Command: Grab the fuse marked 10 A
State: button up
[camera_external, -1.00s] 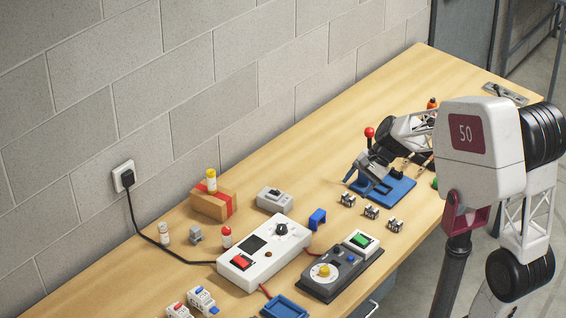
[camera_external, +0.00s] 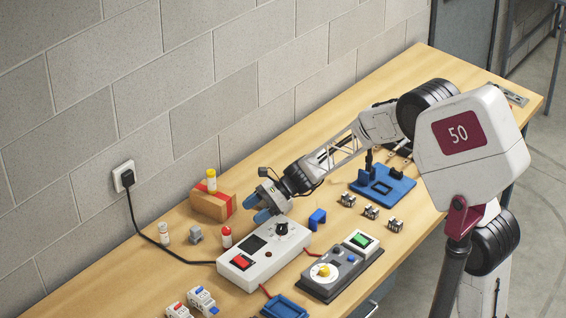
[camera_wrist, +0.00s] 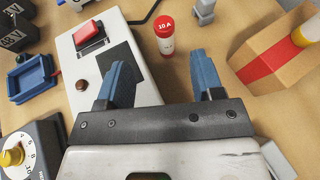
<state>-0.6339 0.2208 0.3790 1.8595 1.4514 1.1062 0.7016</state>
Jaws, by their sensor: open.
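The fuse marked 10 A (camera_wrist: 166,36) stands upright on the bench, a pale cylinder with a red cap; its label reads clearly in the wrist view. In the external view this red-capped fuse (camera_external: 227,237) is just left of the white control box. My gripper (camera_external: 265,206) is above the bench behind that box, to the right of the fuse. In the wrist view my gripper (camera_wrist: 158,70) has its two blue fingers spread with nothing between them, and the fuse appears beyond the gap, apart from both fingers.
A white control box (camera_external: 257,270) with a red switch lies close by. A yellow-capped fuse (camera_external: 211,181) is on a cardboard box (camera_external: 208,204) behind. A grey-topped fuse (camera_external: 164,233) and a small grey block (camera_external: 195,235) stand left. A black cable crosses the bench.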

aim_at(225, 231)
jog(key=a, duration=0.1)
jog(key=a+f, duration=0.1)
jog(key=shift+a+f+m+y, duration=0.3)
jog(key=shift+m+y, duration=0.1)
jog(key=shift+x, duration=1.3)
jog(key=shift+s, duration=0.1)
jog(key=shift+x, duration=2.55)
jog(key=shift+s+d+f, duration=0.15)
jog(key=shift+s, duration=0.05)
jog(key=c, duration=1)
jog(key=shift+c, duration=0.2)
